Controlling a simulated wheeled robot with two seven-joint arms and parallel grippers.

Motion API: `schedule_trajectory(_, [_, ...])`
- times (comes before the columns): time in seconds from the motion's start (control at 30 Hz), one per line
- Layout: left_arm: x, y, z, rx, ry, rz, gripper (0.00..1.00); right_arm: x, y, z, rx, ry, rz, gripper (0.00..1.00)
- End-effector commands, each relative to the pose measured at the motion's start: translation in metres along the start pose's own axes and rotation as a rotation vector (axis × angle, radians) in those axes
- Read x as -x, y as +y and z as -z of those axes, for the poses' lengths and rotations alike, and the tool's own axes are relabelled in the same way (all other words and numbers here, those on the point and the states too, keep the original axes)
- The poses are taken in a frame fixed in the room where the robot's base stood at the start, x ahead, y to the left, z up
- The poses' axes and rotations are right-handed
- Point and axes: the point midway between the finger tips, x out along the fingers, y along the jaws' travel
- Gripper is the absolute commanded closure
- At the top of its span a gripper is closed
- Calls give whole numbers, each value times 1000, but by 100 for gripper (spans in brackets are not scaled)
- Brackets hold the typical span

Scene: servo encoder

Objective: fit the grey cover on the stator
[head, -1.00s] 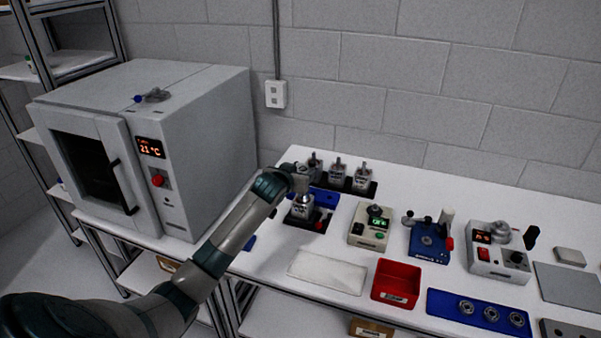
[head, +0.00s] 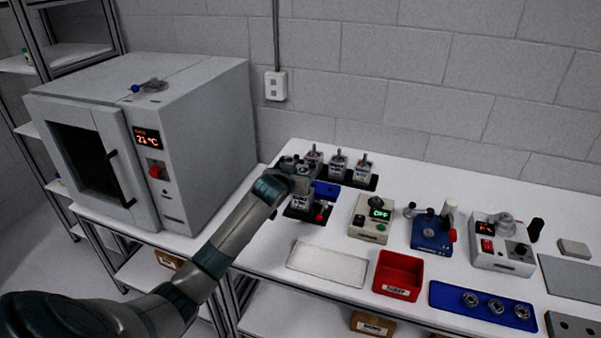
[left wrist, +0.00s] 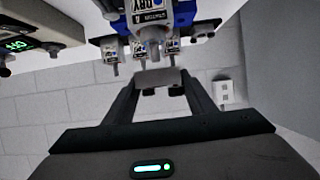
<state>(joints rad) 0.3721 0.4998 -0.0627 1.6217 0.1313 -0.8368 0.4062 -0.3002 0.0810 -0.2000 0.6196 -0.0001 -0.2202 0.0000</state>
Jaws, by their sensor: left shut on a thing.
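My left gripper (head: 302,178) is shut on a small grey piece, which looks like the grey cover (left wrist: 157,77); it shows between the fingertips in the left wrist view. In the head view the gripper mostly hides the cover. The stator (head: 301,203), a silvery block with a label, stands upright in a black holder (head: 293,214) with a red knob, directly below the gripper. I cannot tell whether cover and stator touch. My right gripper is not in view.
Several similar labelled units (head: 338,164) stand in a black tray close behind. A blue tray (head: 328,188) lies beside the gripper. A tester box (head: 371,218) stands to the right. A white mat (head: 327,264) and red bin (head: 397,275) are in front. The oven (head: 205,140) is at left.

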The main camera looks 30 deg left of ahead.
Motion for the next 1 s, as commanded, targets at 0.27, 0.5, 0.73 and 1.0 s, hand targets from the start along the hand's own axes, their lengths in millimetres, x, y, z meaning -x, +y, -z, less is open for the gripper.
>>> schedule_trajectory(0.27, [0,0,0,0,1,0,80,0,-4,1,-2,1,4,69])
schedule_trajectory(0.5, [0,0,1,1,1,0,80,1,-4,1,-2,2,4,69])
schedule_trajectory(0.73, [0,0,1,1,0,0,80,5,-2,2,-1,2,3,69])
schedule_trajectory(1.0, [-1,0,0,1,0,0,80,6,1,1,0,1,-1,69])
